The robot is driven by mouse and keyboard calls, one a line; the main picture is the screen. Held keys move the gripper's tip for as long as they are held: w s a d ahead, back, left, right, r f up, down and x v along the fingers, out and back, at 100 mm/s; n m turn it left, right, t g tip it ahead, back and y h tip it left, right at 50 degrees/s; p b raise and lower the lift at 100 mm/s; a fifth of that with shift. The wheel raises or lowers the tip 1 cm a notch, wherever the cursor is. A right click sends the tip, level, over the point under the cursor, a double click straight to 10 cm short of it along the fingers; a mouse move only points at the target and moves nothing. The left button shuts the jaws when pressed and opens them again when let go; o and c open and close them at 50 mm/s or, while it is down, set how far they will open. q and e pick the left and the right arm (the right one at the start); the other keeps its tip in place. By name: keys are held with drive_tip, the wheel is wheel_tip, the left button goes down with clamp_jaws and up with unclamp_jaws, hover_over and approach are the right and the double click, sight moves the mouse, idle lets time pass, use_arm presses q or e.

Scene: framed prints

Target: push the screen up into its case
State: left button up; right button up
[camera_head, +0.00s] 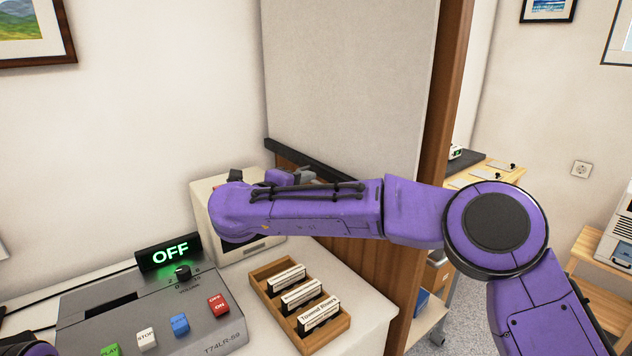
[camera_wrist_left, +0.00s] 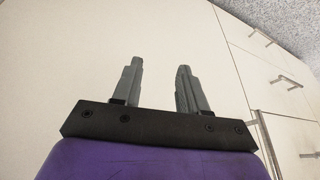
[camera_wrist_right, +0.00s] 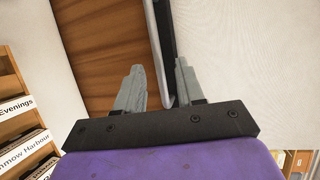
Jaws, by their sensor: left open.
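The screen (camera_head: 350,75) is a pale panel hanging down in front of a wooden panel, with a dark bar (camera_head: 320,163) along its lower edge. Its case is not in view. My right gripper (camera_head: 300,176) is at the bar, partly hidden behind my own right arm in the head view. In the right wrist view my right gripper (camera_wrist_right: 158,88) has its fingers apart, with the bar (camera_wrist_right: 168,45) between them, closer to the right finger. The pale screen (camera_wrist_right: 240,60) is to the right there. My left gripper (camera_wrist_left: 158,82) is open and empty above a pale surface.
Below the arm stand a grey control box (camera_head: 150,315) with buttons, a lit OFF display (camera_head: 168,252), a cream device (camera_head: 207,215) and a wooden tray (camera_head: 340,328) of labelled cassettes. A wooden post (camera_head: 447,90) borders the screen at right.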

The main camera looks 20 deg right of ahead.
sight(314, 182)
drive_tip(key=x, duration=0.5)
drive_tip(key=shift+w+a+f+p, duration=0.2)
drive_tip(key=shift+w+a+p, duration=0.05)
drive_tip(key=shift+w+p, duration=0.1)
drive_tip(key=shift+w+d, duration=0.2)
drive_tip(key=shift+d, duration=0.2)
clamp_jaws()
